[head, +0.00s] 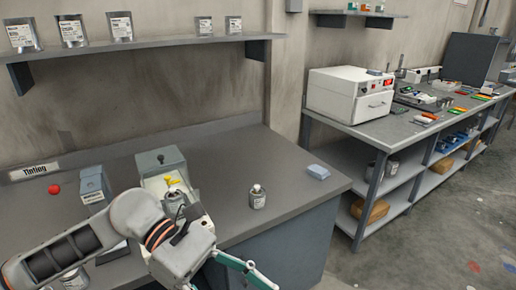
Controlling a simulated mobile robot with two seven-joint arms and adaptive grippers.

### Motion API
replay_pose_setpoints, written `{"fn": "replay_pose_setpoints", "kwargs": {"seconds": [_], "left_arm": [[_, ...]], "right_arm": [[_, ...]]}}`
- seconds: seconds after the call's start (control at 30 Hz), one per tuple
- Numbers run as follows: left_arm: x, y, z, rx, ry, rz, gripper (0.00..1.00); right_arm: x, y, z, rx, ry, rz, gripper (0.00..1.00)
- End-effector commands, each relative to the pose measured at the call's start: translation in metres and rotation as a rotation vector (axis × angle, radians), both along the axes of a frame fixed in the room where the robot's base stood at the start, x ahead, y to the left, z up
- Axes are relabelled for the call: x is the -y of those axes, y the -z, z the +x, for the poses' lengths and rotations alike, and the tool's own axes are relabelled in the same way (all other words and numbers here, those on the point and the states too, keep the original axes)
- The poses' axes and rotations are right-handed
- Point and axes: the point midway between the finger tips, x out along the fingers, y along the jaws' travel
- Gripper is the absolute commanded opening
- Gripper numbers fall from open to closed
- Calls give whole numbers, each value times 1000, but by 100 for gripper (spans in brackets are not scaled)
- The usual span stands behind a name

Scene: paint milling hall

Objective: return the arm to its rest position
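My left arm (120,228) comes in from the left, across the front of the grey tinting bench (225,160). My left gripper (232,280) is at the bottom of the head view, at the bench's front edge. One teal finger reaches out to the lower right. Only a bit of the other shows at the bottom edge, well apart from it, so the gripper looks open. I see nothing held between the fingers, though the lower part is cut off. My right arm and gripper are not in view.
Close behind the arm stand a tinting machine (160,162) with a yellow part and a grey box (93,185). Floor (440,235) is open at right.

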Motion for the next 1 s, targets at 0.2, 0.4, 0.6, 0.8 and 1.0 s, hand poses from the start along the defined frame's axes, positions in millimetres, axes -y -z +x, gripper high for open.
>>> {"fn": "replay_pose_setpoints", "kwargs": {"seconds": [0.2, 0.4, 0.6, 0.8, 1.0], "left_arm": [[43, -47, 13, -500, -236, -316, 57], [35, -62, 71, -1029, -482, -562, 57], [-13, -10, 138, -1603, -747, -778, 57], [-80, 105, 165, -2170, -1010, -976, 57], [-135, 227, 133, -2627, -1234, -1145, 57]], "right_arm": [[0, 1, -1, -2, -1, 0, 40], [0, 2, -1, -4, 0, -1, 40], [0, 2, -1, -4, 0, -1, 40], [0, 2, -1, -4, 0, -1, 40], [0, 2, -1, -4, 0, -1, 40]]}}
